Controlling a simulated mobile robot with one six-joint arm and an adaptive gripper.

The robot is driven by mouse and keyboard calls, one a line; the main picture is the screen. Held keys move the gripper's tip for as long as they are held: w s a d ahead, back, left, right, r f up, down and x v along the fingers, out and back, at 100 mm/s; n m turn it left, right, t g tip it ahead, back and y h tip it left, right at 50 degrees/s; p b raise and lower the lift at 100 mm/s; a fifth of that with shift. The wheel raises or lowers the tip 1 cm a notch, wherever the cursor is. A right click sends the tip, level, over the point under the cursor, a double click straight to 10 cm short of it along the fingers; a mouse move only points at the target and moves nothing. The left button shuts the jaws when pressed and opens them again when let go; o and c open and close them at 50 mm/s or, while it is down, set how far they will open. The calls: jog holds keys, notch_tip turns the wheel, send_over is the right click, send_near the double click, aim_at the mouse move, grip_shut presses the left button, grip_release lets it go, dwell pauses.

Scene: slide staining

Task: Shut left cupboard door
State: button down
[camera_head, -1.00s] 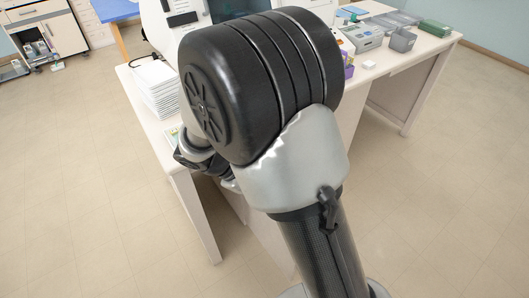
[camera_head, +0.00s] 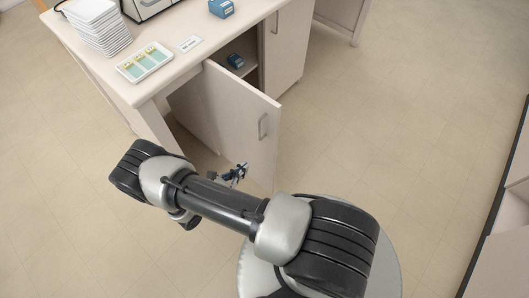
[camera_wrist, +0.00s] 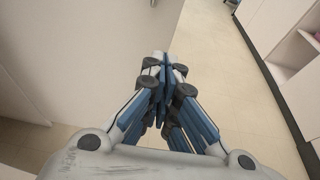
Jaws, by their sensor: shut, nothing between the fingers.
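The left cupboard door (camera_head: 235,105) is a pale panel standing open, swung out from the cupboard under the table. Its bar handle (camera_head: 262,126) is near the free edge. My gripper (camera_head: 240,172) is low in front of the door's handle-side face, below the handle. In the wrist view my gripper (camera_wrist: 162,75) is shut and empty, with blue and grey fingers together. The pale door (camera_wrist: 105,45) fills the upper left there, beside the fingers. I cannot tell whether they touch it.
The right cupboard door (camera_head: 285,45) is closed. On the table are a stack of white trays (camera_head: 98,28), a slide tray (camera_head: 145,62) and another blue box (camera_head: 221,8). Open floor (camera_head: 390,130) lies to the right.

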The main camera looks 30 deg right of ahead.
jog(key=b, duration=0.3)
send_near(271, 146)
jog(key=x, duration=0.5)
jog(key=shift+f, duration=0.1)
jog(key=shift+w+d, duration=0.25)
jog(key=shift+d, duration=0.2)
